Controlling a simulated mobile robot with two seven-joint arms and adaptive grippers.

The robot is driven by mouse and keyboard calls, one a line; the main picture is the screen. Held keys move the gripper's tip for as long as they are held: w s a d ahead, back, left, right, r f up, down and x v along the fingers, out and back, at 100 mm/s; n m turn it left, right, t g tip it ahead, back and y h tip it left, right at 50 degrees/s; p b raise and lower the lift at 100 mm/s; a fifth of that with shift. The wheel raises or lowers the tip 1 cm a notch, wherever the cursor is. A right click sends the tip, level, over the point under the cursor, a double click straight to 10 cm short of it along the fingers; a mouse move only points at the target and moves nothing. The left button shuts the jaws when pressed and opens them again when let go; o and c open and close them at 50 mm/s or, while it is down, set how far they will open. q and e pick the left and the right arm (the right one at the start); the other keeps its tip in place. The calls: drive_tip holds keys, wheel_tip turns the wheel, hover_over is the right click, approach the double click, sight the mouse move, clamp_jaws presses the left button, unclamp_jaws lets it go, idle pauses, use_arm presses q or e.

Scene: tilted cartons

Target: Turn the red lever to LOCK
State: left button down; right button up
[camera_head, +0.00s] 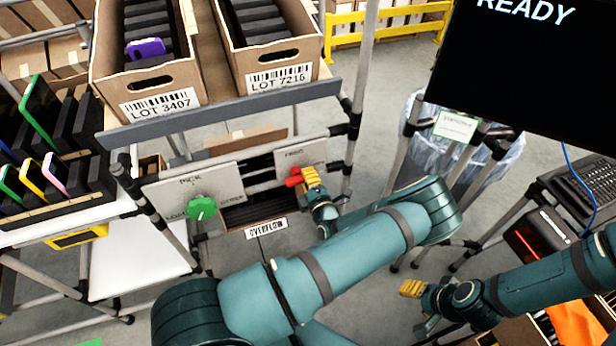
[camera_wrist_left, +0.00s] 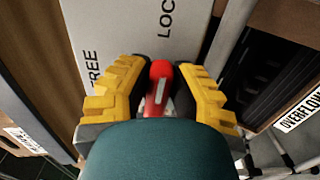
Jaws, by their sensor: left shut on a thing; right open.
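The red lever (camera_head: 293,181) sticks out from a pale panel (camera_head: 262,170) under the shelf, with the word FREE above it. My left gripper (camera_head: 308,178) is shut on the red lever. In the left wrist view the lever (camera_wrist_left: 159,82) stands between the yellow fingers of this gripper (camera_wrist_left: 158,90). The words FREE and LOCK show on the panel (camera_wrist_left: 135,30) there; the end of LOCK is cut off. The lever's base is partly hidden by my gripper. My right gripper (camera_head: 418,305) is open and empty, low at the right, well away from the panel.
A green knob (camera_head: 201,208) sits on another panel left of the lever. Two cartons, LOT 3407 (camera_head: 158,104) and LOT 7216 (camera_head: 280,78), stand tilted on the shelf above. An OVERFLOW label (camera_head: 266,228) is below. A black READY screen (camera_head: 530,70) and a bin (camera_head: 430,150) are at right.

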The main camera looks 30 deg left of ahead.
use_arm(q)
drive_tip(key=shift+a, duration=0.1)
drive_tip(key=c, duration=0.8)
unclamp_jaws()
drive_tip(key=v, duration=1.2)
